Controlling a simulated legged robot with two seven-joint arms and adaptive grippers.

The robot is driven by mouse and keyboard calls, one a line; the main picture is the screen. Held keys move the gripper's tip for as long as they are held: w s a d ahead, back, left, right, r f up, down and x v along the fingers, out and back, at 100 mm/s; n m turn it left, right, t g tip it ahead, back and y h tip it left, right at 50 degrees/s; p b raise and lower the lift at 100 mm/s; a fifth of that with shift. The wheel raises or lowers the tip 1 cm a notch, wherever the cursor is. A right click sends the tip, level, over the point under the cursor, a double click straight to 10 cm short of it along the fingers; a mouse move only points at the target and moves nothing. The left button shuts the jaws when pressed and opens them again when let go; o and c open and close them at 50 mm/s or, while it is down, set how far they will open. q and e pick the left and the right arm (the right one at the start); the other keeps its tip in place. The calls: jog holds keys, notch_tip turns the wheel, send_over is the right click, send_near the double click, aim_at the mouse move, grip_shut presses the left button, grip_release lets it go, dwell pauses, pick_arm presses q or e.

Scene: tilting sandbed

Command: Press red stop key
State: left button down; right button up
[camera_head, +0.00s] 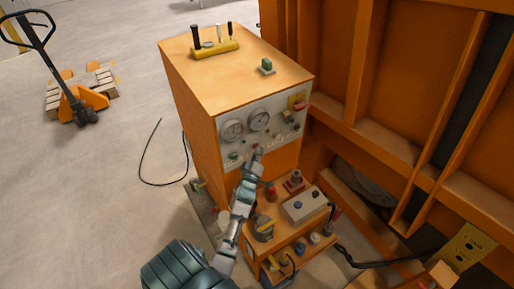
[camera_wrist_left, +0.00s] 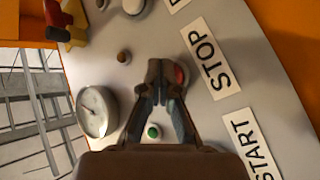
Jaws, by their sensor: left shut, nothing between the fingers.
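The red stop key (camera_wrist_left: 181,75) shows in the left wrist view beside the white STOP label (camera_wrist_left: 210,60), partly hidden behind a fingertip. My left gripper (camera_wrist_left: 160,75) is shut and empty, its tips over the panel right by the key. I cannot tell whether they touch it. In the head view my left gripper (camera_head: 256,152) reaches up to the lower part of the grey control panel (camera_head: 242,147) on the orange cabinet, and the key cannot be made out there. My right gripper is not in view.
A green button (camera_wrist_left: 153,131) sits between the gripper's fingers in the wrist view, near the START label (camera_wrist_left: 255,145). Gauges (camera_head: 232,130) are above the gripper. A lower shelf (camera_head: 288,238) holds a grey box (camera_head: 305,205). Orange framing (camera_head: 385,150) stands at right; the left floor is mostly open.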

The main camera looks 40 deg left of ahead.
pick_arm(q)
jog(key=shift+d, duration=0.1)
dwell(0.3)
jog(key=shift+s+d, duration=0.3)
jog(key=shift+d, duration=0.45)
jog(key=d+p, duration=0.1)
jog(key=d, duration=0.1)
jog(key=s+d, duration=0.1)
jog(key=d, duration=0.2)
jog(key=shift+s+p, duration=0.15)
jog(key=shift+p, duration=0.2)
jog(key=shift+a, duration=0.1)
dwell(0.4)
